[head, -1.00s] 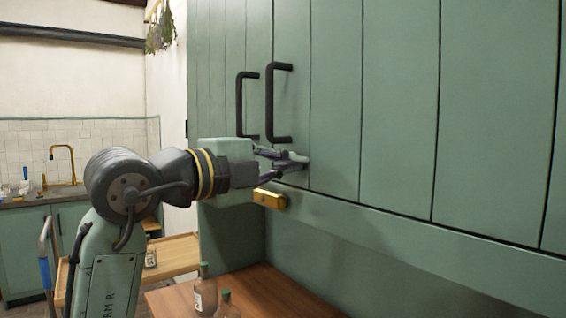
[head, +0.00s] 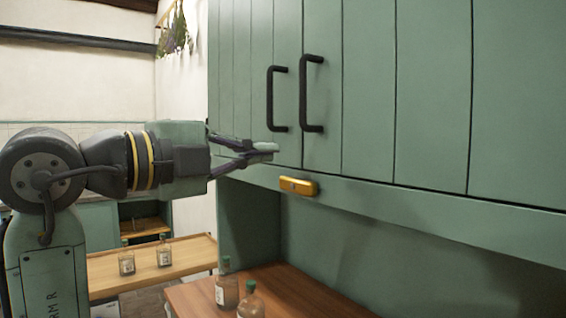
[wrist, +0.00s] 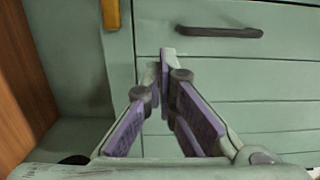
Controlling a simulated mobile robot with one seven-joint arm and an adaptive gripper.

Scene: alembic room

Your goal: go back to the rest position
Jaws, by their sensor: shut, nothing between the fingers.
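My gripper (head: 262,149) is shut and empty. In the head view it is at the middle left, pointing right, in front of the lower part of the green cupboard doors (head: 368,95). It is below the two black handles. In the wrist view the fingers (wrist: 165,60) come together at their tips in front of the green boards. One black handle (wrist: 212,32) shows above and to the right of the tips there. I cannot tell whether a gap is left between the fingertips and the door.
A brass catch (head: 298,186) sits on the rail under the doors. Two bottles (head: 227,285) stand on the brown counter (head: 300,290) below. A wooden side table (head: 195,252) with two bottles is at the left. Dried herbs (head: 176,35) hang at the back.

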